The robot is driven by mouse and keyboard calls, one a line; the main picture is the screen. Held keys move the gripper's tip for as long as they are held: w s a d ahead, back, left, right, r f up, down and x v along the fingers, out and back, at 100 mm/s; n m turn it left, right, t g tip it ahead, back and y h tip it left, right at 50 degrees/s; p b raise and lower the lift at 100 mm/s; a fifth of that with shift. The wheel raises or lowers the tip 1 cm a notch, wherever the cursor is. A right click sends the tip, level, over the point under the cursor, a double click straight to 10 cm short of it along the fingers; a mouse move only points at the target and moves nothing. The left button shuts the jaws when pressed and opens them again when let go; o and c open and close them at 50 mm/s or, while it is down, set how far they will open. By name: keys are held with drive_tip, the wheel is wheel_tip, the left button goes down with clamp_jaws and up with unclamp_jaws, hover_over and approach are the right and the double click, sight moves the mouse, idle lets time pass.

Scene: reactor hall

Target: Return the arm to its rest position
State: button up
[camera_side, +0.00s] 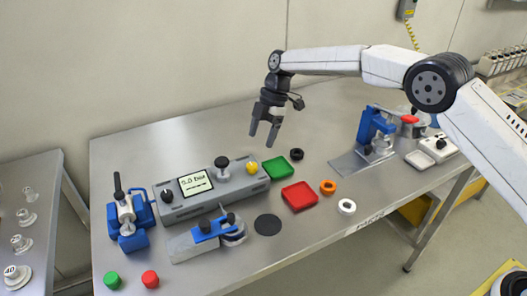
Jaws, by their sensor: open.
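My gripper (264,134) hangs above the metal bench (125,160), pointing down with its two dark fingers apart. Nothing is between the fingers.
A green tray (282,168) and a red tray (300,196) lie near the console. Blue fixtures stand at left (131,220), front (207,229) and right (369,127). Black (297,154), orange (328,187) and white (346,206) rings lie nearby. The bench's back left is clear.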

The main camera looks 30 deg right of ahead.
drive_tip(key=shift+d, duration=0.1)
drive_tip(key=s+d+m+t+h, duration=0.2)
drive_tip(key=s+d+m+h, duration=0.1)
drive_tip(key=s+d+m, duration=0.95)
drive_tip(key=s+d+f+m+t, duration=0.1)
drive_tip(key=s+m, duration=0.3)
drive_tip(key=s, duration=0.5)
drive_tip(key=s+d+f+m+h, duration=0.1)
drive_tip(key=s+d+m, duration=0.3)
drive_tip(key=s, duration=0.5)
drive_tip(key=shift+s+d+f+m+t, duration=0.15)
drive_tip(key=shift+s+d+m+t, duration=0.05)
drive_tip(key=shift+d+m+t, duration=0.2)
